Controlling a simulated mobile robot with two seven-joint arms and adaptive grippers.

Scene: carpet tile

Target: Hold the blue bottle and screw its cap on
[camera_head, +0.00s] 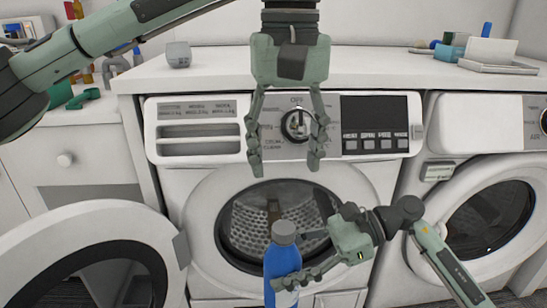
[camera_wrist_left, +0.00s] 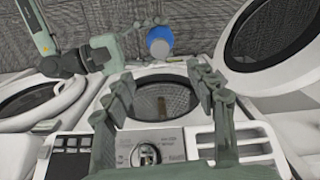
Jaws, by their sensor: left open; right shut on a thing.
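The blue bottle (camera_head: 282,262) stands upright in front of the middle washer. Its grey cap (camera_head: 284,232) sits on the bottle's top; how tightly it is seated cannot be told. My right gripper (camera_head: 296,281) is shut on the bottle's body from the right. My left gripper (camera_head: 286,168) is open and empty, pointing down above the bottle, with a clear gap between its fingertips and the cap. In the left wrist view the bottle (camera_wrist_left: 159,34) and cap (camera_wrist_left: 160,49) show beyond the open left fingers (camera_wrist_left: 163,82), with the right gripper (camera_wrist_left: 148,22) beside the bottle.
The middle washer's control panel (camera_head: 375,124) is behind the left fingers. Its round door (camera_head: 95,238) stands open at the left. Another washer (camera_head: 488,212) is at the right.

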